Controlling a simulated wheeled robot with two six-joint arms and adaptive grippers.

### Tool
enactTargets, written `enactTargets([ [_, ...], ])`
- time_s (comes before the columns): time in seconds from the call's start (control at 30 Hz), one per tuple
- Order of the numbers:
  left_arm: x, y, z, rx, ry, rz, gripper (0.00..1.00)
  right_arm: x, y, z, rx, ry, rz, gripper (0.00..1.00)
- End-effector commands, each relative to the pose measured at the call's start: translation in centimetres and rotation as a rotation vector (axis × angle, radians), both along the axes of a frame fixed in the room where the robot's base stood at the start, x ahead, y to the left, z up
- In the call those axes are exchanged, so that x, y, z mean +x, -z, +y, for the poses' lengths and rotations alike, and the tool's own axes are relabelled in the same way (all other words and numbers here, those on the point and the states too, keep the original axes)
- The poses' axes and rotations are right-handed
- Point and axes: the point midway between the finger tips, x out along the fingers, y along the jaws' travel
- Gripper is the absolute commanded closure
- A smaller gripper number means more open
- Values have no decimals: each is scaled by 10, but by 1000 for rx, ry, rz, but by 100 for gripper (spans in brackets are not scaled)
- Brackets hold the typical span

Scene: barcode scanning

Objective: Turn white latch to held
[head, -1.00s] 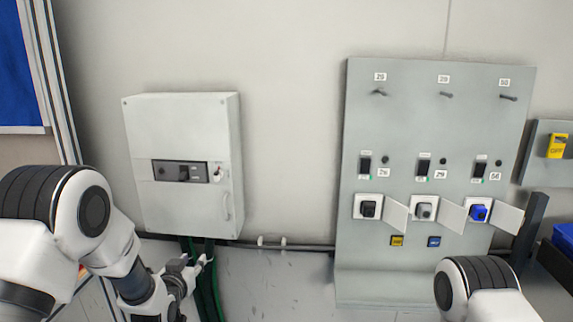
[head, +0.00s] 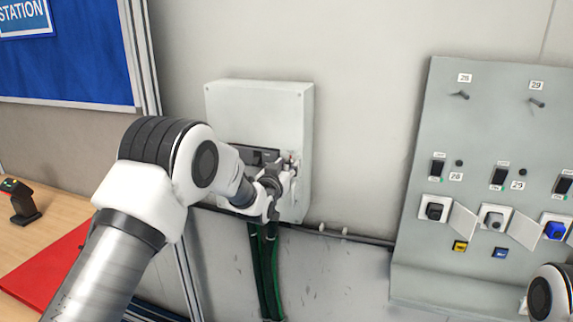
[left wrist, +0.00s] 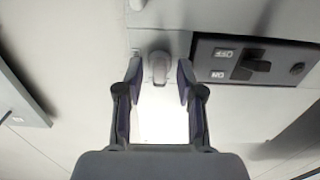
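The white latch (left wrist: 159,67) is a small rounded knob on the face of the white electrical box (head: 258,100). In the left wrist view it sits between the tips of my left gripper (left wrist: 160,75), which is open with a finger on either side. Small gaps seem to show between the fingers and the latch. In the head view my left gripper (head: 284,175) is at the right part of the box front and largely hides the latch. My right gripper is out of view.
A black switch panel with OFF and ON labels (left wrist: 258,62) is beside the latch. Green cables (head: 266,270) hang below the box. A grey panel (head: 425,120) with sockets and open flaps stands to the right. A wooden desk (head: 50,235) is at the left.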

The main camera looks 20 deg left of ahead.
Motion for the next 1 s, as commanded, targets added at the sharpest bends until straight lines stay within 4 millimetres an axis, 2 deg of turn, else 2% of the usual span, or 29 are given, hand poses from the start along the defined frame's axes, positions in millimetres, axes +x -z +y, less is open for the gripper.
enactTargets([
  [0.1, 0, 0, 0, 0, 0, 0, 62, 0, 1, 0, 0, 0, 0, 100],
  [0.17, 0, 0, 0, 0, 0, 0, 84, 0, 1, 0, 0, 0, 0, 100],
  [0.2, 0, 0, 0, 0, 0, 0, 98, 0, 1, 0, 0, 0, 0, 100],
  [0.23, 0, 0, 0, 0, 0, 0, 100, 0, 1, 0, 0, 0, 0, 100],
  [0.67, -1, 1, 0, 42, 0, -3, 100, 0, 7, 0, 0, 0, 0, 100],
  [1.0, -1, 4, -1, 248, 0, -12, 100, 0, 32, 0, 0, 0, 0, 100],
])
